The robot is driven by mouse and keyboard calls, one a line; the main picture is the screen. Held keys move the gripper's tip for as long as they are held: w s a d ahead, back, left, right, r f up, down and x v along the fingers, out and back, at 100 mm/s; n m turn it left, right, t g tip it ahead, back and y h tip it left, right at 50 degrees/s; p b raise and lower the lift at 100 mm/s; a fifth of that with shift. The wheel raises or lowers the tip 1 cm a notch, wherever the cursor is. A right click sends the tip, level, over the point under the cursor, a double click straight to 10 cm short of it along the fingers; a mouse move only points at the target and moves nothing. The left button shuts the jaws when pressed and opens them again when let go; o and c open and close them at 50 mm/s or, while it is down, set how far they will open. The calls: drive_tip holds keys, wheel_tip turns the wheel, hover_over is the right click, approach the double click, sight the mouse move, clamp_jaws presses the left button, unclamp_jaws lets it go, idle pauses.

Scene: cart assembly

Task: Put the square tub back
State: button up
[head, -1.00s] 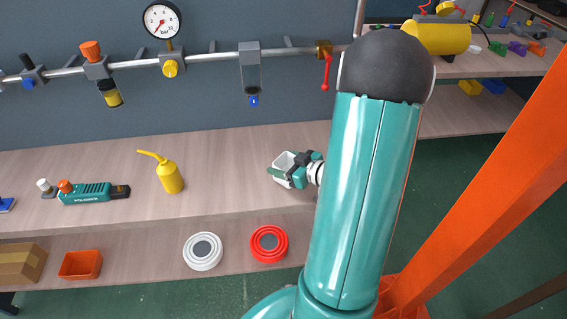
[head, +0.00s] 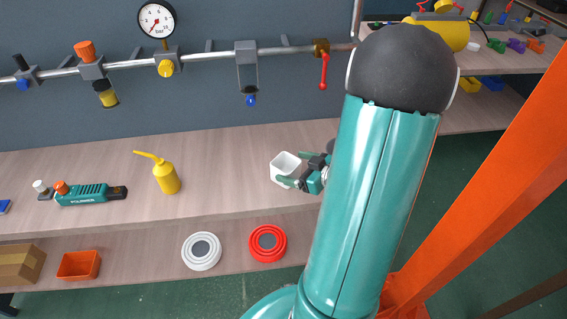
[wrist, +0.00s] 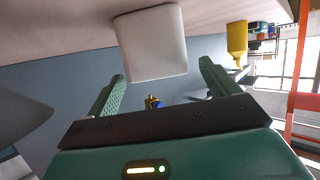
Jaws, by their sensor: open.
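The square tub (head: 285,166) is white and stands on the upper wooden bench top, to the right of the yellow oil can. In the wrist view the tub (wrist: 152,42) shows large, just beyond the fingertips and between their lines. My gripper (head: 300,172) is beside the tub on its right, with its fingers pointing at it. In the wrist view the two green fingers of my gripper (wrist: 162,88) are spread wide, with nothing held between them. My arm hides the bench to the right of the gripper.
A yellow oil can (head: 166,178) and a teal tool (head: 88,194) stand on the bench to the left. The lower shelf holds a white round tin (head: 202,251), a red round tin (head: 267,244) and an orange bin (head: 79,265). A pipe with a gauge (head: 157,19) runs along the wall.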

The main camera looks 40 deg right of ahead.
drive_tip(key=v, duration=0.6)
drive_tip(key=shift+r, duration=0.15)
drive_tip(key=shift+d, duration=0.15)
drive_tip(key=shift+s+r, duration=0.1)
drive_tip(key=shift+s, duration=0.15)
drive_tip(key=w+a+r+m+g+h, duration=0.2)
drive_tip(key=w+r+g+h, duration=0.1)
drive_tip(key=w+r+h, duration=0.7)
drive_tip(key=s+a+r+g+y, duration=0.1)
drive_tip(key=s+a+r+y, duration=0.1)
drive_tip(key=a, duration=0.6)
drive_tip(key=s+a+r+g+y, duration=0.2)
drive_tip(key=s+a, duration=0.3)
drive_tip(key=a, duration=0.4)
drive_tip(key=s+a+r+g+y, duration=0.2)
drive_tip(key=s+a+y, duration=0.1)
drive_tip(key=a, duration=0.6)
drive_tip(key=shift+s+a+y, duration=0.25)
drive_tip(key=shift+s+y, duration=0.05)
drive_tip(key=shift+s, duration=0.05)
